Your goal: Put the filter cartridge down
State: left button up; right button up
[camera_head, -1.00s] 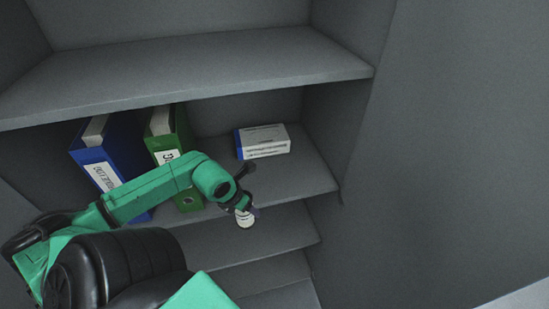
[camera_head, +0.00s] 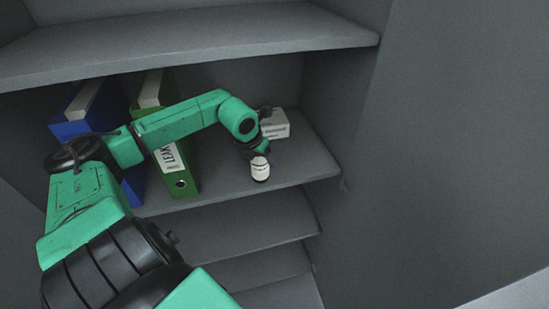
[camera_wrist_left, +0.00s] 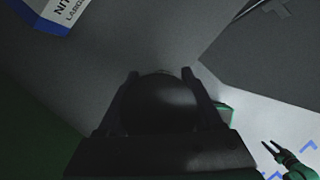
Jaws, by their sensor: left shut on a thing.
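The filter cartridge (camera_head: 260,170) is a small dark cylinder with a white label, held roughly upright. My left gripper (camera_head: 259,153) is shut on its top end. In the head view the cartridge is in front of the shelf board, near its front edge; I cannot tell whether its base touches. In the left wrist view the cartridge's dark round top (camera_wrist_left: 160,102) sits between the two fingers.
The shelf board (camera_head: 300,168) has free room right of the cartridge. A white and blue box (camera_head: 276,125) stands behind, partly hidden by my arm. A green binder (camera_head: 181,175) and a blue binder (camera_head: 75,128) stand at left. An upper shelf (camera_head: 200,45) hangs above.

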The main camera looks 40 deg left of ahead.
pick_arm(q)
jog(key=w+f, duration=0.1)
jog(key=w, duration=0.1)
jog(key=w+f, duration=0.1)
jog(key=w, duration=0.2)
jog(key=w+a+f+b, duration=0.1)
jog(key=w, duration=0.1)
jog(key=shift+w+f, duration=0.15)
jog(key=shift+f, duration=0.15)
jog(key=shift+r, duration=0.15)
jog(key=o, duration=1.5)
